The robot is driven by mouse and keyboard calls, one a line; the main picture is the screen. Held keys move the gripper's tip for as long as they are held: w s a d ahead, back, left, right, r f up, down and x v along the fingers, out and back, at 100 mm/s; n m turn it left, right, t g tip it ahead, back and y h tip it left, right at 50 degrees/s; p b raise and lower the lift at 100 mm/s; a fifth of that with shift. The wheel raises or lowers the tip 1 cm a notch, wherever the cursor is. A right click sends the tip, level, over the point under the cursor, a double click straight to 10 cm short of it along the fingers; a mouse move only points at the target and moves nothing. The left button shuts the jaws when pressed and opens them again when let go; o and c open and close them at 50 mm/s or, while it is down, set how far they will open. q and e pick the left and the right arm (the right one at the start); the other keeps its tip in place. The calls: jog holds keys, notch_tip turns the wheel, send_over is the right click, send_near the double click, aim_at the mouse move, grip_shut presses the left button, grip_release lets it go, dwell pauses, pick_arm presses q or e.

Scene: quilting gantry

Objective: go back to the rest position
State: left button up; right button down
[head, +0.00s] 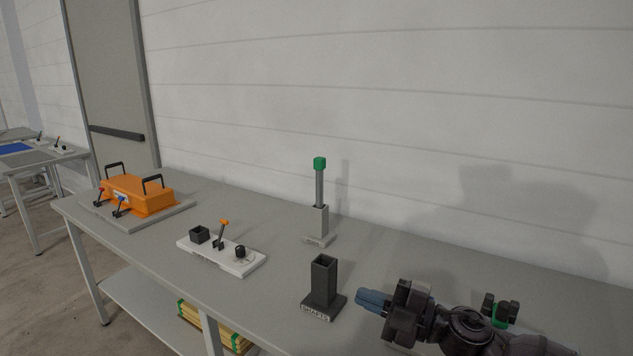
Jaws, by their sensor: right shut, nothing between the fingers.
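My right gripper (374,301) shows at the lower right in the head view, with its blue fingers pointing left. It is shut with nothing between the fingers. It is just right of a dark square holder (323,283) with a label on its base, and appears apart from it. My right arm covers part of the table behind it. My left gripper is not in view.
The long grey table (270,220) bears an orange box (138,195) with black handles, a white panel (243,264) with a lever and knob, and a green-topped rod (319,180) upright in a grey stand. A green and black item (500,312) is partly behind my arm.

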jog(key=s+d+f+m+t+h, duration=0.3)
jog(key=s+d+f+m+h, duration=0.15)
jog(key=d+m+h, duration=0.45)
jog(key=s+d+f+m+t+h, duration=0.35)
jog(key=f+m+h, duration=0.35)
jog(key=m, duration=0.5)
jog(key=s+d+f+m+g+h, duration=0.1)
jog(key=s+d+f+g, duration=0.2)
jog(key=s, duration=0.5)
jog(key=s+d+f+m+g, duration=0.1)
jog(key=s+f+m+g, duration=0.2)
jog(key=s, duration=0.4)
jog(key=s+d+f+g+h, duration=0.1)
jog(key=s+d+f+g, duration=0.15)
jog(key=s+g, duration=0.4)
jog(key=w+f+t, duration=0.5)
jog(key=f+t, duration=0.4)
jog(key=f, duration=0.1)
jog(key=shift+w+a+y, duration=0.25)
jog(key=shift+y, duration=0.05)
